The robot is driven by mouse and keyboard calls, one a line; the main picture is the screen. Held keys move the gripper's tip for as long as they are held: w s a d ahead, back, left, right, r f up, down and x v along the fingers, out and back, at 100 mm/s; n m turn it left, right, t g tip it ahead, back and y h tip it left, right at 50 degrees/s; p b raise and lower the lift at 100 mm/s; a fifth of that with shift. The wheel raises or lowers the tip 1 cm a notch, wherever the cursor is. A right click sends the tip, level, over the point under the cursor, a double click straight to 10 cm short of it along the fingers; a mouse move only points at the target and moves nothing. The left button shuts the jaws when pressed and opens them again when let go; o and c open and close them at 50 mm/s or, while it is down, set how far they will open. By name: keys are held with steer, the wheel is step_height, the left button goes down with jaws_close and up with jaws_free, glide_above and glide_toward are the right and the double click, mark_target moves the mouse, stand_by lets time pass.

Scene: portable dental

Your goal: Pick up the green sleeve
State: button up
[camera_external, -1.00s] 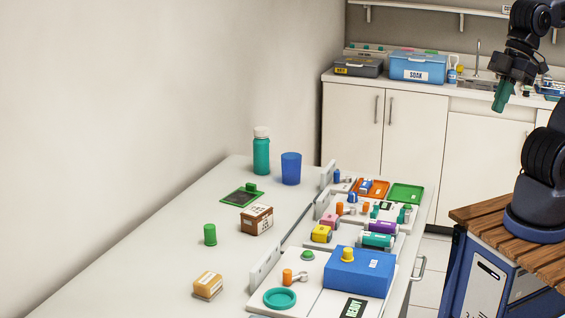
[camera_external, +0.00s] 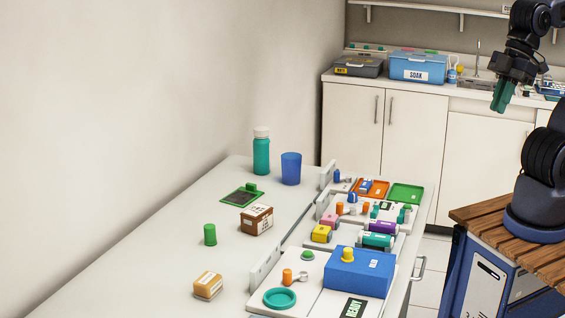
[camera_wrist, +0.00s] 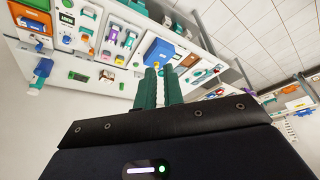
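An upright green cylinder (camera_external: 210,234), which looks most like the green sleeve, stands on the left part of the white table (camera_external: 150,282). It stands apart from its neighbours. I cannot make it out for sure in the wrist view. My gripper (camera_external: 501,97) hangs high at the upper right, far from the cylinder, pointing down. Its dark green fingers also show in the wrist view (camera_wrist: 161,88), with a narrow pale gap between them. It is slightly open, and I see nothing held.
An orange-yellow box (camera_external: 208,286), a brown box (camera_external: 257,220), a teal bottle (camera_external: 261,155) and a blue cup (camera_external: 291,169) stand around the table's left half. Trays, small parts and a blue box (camera_external: 358,272) crowd its right side. The far left surface is clear.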

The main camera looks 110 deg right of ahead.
steer(key=o, duration=0.9)
steer(key=shift+c, duration=0.2)
steer(key=w+d+r+m, duration=0.2)
steer(key=w, duration=0.6)
steer(key=m+g+h, duration=0.4)
steer(key=m+h, duration=0.1)
steer(key=m, duration=0.9)
glide_above(210, 227)
steer(key=a, duration=0.4)
step_height(210, 227, down, 31)
steer(key=shift+y, duration=0.3)
steer(key=shift+s+d+x, duration=0.1)
steer(key=shift+x, duration=1.75)
steer(key=shift+s+d+x, duration=0.1)
steer(key=shift+x, duration=1.75)
steer(key=shift+s+d+x, duration=0.1)
steer(key=shift+d+x, duration=0.05)
steer(key=shift+x, duration=1.7)
